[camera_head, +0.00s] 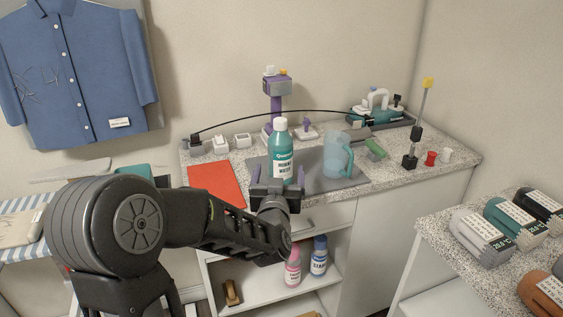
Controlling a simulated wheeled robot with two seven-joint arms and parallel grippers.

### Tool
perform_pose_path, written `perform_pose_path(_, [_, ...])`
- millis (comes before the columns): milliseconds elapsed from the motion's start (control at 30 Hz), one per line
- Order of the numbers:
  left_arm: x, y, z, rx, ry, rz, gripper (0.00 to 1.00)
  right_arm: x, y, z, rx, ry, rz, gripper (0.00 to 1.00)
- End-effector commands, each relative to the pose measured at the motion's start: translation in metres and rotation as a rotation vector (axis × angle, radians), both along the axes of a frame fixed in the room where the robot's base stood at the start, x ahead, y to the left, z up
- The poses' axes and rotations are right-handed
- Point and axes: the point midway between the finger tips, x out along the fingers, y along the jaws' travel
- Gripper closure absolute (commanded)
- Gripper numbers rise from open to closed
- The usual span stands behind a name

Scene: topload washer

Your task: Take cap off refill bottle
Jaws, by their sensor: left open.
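The refill bottle (281,155) is teal with a white label. It stands upright on a grey mat on the counter. Its white cap (280,124) sits on top. My left gripper (276,186) is open in front of the bottle's lower part, below the cap. I cannot tell whether its fingers touch the bottle. The gripper hides the bottle's base. My right gripper is not in view.
A clear pitcher with a teal handle (336,158) stands right of the bottle on the grey mat (356,182). A purple stand (277,92) rises behind. A red-orange mat (216,183) lies left. Small bottles (319,256) sit on the shelf below.

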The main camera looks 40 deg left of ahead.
Motion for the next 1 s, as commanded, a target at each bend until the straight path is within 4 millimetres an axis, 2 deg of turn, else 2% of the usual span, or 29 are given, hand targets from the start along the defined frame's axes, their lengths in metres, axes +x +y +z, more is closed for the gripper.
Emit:
perform_pose_path(267, [0.002, 0.000, 0.000, -0.002, 0.001, -0.002, 0.14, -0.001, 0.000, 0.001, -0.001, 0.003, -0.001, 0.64])
perform_pose_path(500, [0.021, 0.012, -0.001, -0.002, 0.002, -0.003, 0.14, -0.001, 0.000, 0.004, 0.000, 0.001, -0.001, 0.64])
perform_pose_path(833, [0.024, 0.014, -0.001, -0.002, 0.002, -0.004, 0.14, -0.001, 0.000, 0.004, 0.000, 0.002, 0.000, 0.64])
perform_pose_path(1000, [0.037, 0.024, 0.000, -0.003, 0.003, -0.002, 0.14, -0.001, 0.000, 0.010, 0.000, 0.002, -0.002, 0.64])
